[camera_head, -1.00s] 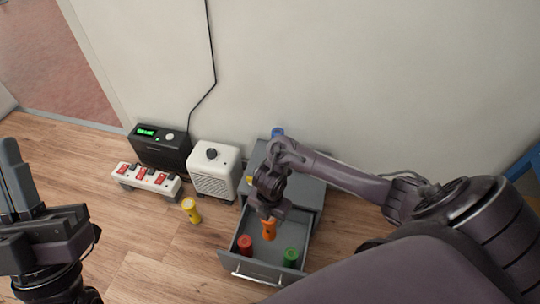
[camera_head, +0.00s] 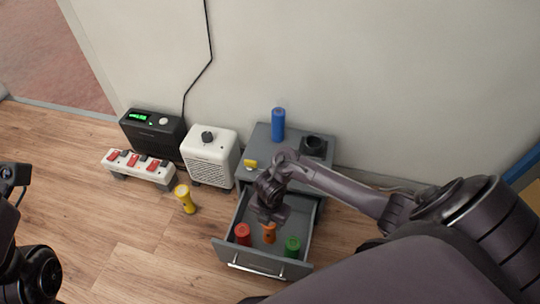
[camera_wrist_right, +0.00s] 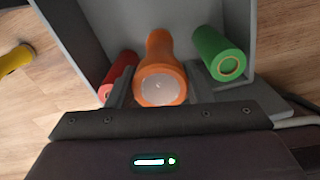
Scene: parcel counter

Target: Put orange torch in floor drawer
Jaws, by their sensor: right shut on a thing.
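The orange torch (camera_head: 269,237) is inside the open floor drawer (camera_head: 223,250), between a red torch (camera_head: 242,233) and a green torch (camera_head: 292,246). My right gripper (camera_head: 269,221) reaches down into the drawer and is shut on the orange torch. In the right wrist view the orange torch (camera_wrist_right: 160,78) is between the fingers, its round pale end facing the camera. Whether it touches the drawer floor is hard to tell. My left gripper (camera_head: 12,180) is partly cut off at the left edge, so its jaws are unclear.

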